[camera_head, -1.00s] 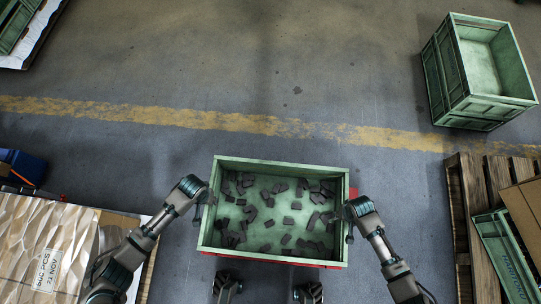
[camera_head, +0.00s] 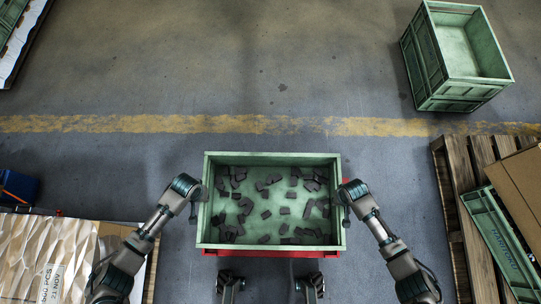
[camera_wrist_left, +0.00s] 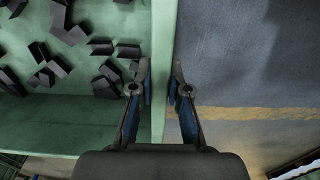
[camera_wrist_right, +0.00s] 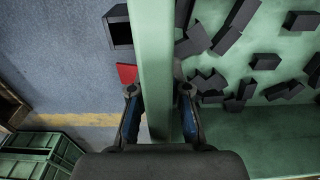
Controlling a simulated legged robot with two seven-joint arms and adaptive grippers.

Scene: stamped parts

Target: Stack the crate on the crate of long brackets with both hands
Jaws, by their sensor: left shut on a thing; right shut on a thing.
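A green crate (camera_head: 272,246) with several small dark metal parts in it is in front of me in the head view. My left gripper (camera_head: 201,196) is shut on its left wall and my right gripper (camera_head: 343,200) on its right wall. In the left wrist view the fingers (camera_wrist_left: 158,88) straddle the rim (camera_wrist_left: 162,40). In the right wrist view the fingers (camera_wrist_right: 157,90) do the same on the opposite rim (camera_wrist_right: 153,45). The crate looks about level. I cannot make out a crate of long brackets.
A green crate (camera_head: 445,85), apparently empty, stands on the floor at upper right. At right, a pallet (camera_head: 455,195) bears a green crate (camera_head: 497,240) and cardboard (camera_head: 525,190). A red surface (camera_head: 270,254) shows under the held crate. Wrapped goods (camera_head: 40,255) lie at left. The floor ahead is clear.

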